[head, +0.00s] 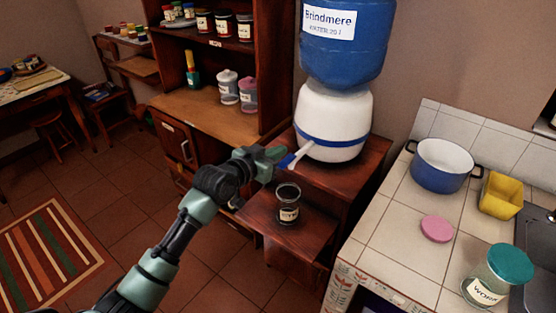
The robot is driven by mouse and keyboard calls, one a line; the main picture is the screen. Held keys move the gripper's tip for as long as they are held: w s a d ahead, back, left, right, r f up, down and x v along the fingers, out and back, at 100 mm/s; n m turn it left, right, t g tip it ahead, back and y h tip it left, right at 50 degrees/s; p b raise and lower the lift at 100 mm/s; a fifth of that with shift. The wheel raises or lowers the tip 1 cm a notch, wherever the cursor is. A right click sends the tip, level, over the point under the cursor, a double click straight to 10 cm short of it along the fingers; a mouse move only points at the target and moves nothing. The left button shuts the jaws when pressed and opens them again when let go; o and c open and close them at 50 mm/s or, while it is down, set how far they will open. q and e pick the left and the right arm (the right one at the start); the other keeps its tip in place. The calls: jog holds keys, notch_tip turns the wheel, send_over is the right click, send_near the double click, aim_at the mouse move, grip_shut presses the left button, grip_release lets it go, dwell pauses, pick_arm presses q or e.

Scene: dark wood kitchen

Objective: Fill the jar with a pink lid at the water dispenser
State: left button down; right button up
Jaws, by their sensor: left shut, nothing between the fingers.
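A small lidless glass jar with a pale label (288,204) stands upright on the low wooden shelf (262,218) below the water dispenser (333,115). Its inside looks dark, and I cannot tell how much water is in it. A round pink lid (437,229) lies flat on the tiled counter. The dispenser's white tap with a blue tip (290,159) sticks out above the jar. My left gripper (274,154) is shut and empty, right at the tap; I cannot tell whether it touches it. My right gripper is not in view.
A jar with a teal lid (490,275), a blue pot (440,165) and a yellow container (501,195) stand on the tiled counter (385,240). Other lidded jars, one pink-lidded (248,95), stand in the cabinet (205,112). The floor at left is mostly clear.

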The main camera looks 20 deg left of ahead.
aim_at(287, 161)
pick_arm(q)
jog(key=shift+f+p, duration=0.3)
jog(key=shift+f, duration=1.75)
jog(key=f+t+b, duration=0.1)
jog(key=b, duration=0.4)
jog(key=f+t+b, duration=0.1)
jog(key=b, duration=0.2)
jog(key=shift+s+a+f+t+h+b, duration=0.1)
jog(key=shift+s+f+t+h+b, duration=0.2)
jog(key=shift+f+h, duration=0.1)
dwell(4.7)
